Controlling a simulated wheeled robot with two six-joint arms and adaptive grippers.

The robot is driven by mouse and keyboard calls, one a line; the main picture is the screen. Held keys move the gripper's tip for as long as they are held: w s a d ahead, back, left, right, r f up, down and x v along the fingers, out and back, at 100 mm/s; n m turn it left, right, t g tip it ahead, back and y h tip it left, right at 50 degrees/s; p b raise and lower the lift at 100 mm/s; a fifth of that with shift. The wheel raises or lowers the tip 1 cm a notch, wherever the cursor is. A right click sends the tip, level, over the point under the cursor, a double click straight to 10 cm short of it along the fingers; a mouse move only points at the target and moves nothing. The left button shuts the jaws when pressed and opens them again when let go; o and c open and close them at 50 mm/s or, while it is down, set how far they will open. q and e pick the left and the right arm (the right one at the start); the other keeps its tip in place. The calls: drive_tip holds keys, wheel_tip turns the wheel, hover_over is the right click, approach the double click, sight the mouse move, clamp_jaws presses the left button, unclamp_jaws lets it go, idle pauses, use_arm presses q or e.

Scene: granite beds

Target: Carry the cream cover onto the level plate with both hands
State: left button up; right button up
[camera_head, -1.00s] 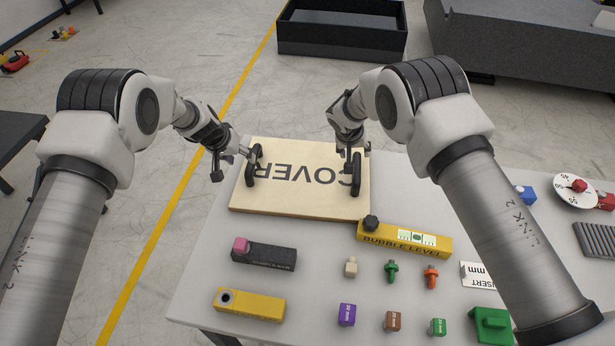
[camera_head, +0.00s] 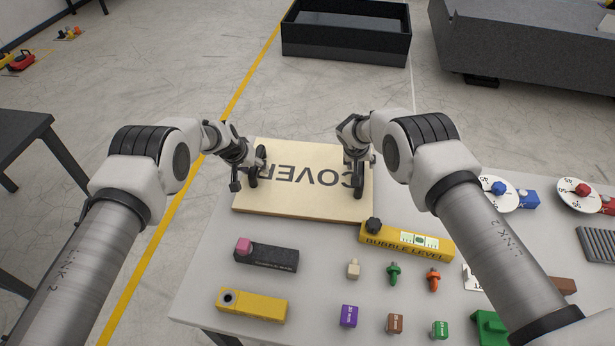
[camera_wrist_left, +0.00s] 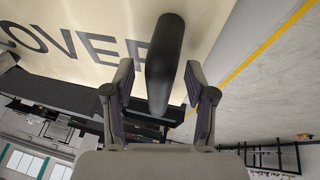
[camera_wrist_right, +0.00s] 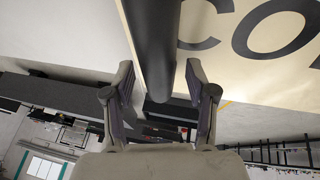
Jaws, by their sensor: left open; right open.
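The cream cover (camera_head: 300,204) lies flat on the table's far left part, with "COVER" upside down in the head view. It has two black upright handles, a left one (camera_wrist_left: 166,62) and a right one (camera_wrist_right: 155,45). My left gripper (camera_head: 251,167) is open at the left handle, which shows between its fingers in the left wrist view. My right gripper (camera_head: 357,160) is open at the right handle, which shows between its fingers in the right wrist view. Neither gripper is shut on a handle. I cannot clearly identify the level plate.
A yellow bubble level (camera_head: 405,240) lies against or close to the cover's near right corner. A dark block (camera_head: 266,257), a yellow block (camera_head: 252,306) and several small coloured pieces lie nearer. A black open bin (camera_head: 345,40) and a grey granite block (camera_head: 530,40) stand beyond the table.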

use_arm(q)
clamp_jaws()
use_arm(e)
clamp_jaws()
use_arm(q)
drive_tip(key=shift+w+r, duration=0.1)
drive_tip(key=shift+r, duration=0.05)
use_arm(e)
drive_tip(key=shift+w+r, duration=0.1)
drive_tip(key=shift+r, duration=0.1)
